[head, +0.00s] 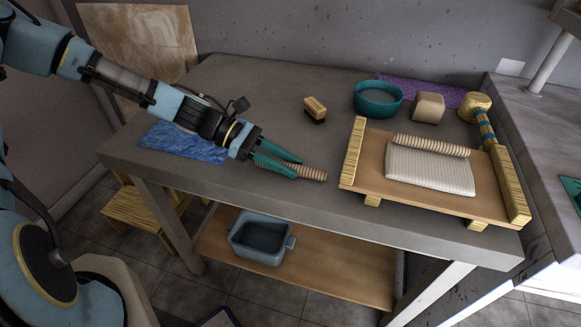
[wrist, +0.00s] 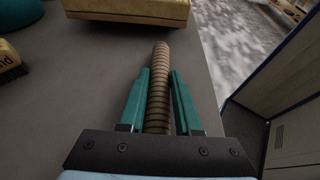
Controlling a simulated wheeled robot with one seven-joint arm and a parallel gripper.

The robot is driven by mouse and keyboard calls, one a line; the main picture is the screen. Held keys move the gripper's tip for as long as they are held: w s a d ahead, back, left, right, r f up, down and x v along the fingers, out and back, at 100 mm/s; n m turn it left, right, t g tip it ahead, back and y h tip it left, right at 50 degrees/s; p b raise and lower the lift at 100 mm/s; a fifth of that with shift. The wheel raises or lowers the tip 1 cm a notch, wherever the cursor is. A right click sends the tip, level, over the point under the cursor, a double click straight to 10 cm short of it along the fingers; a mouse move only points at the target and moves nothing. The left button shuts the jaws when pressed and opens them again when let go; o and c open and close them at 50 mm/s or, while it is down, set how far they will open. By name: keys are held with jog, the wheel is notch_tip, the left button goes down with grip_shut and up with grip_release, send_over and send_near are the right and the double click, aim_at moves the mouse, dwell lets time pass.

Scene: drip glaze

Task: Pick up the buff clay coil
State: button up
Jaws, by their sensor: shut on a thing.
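The buff clay coil (head: 313,173) is a ribbed, light brown rod near the table's front edge, left of the wooden board. My gripper (head: 298,168) is shut on it, with a teal finger along each side. In the wrist view the coil (wrist: 159,62) runs lengthwise between the fingers of my gripper (wrist: 160,74) and sticks out past their tips. Its near end is hidden by the gripper's body. I cannot tell whether it touches the table or is slightly raised.
A wooden board (head: 365,178) with side rails holds a pale ribbed slab (head: 430,172) and a ribbed roll (head: 430,145). Behind are a brush (head: 315,108), a teal bowl (head: 378,99), a clay block (head: 429,107) and a mallet (head: 475,106). A blue cloth (head: 180,143) lies left.

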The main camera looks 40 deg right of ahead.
grip_shut()
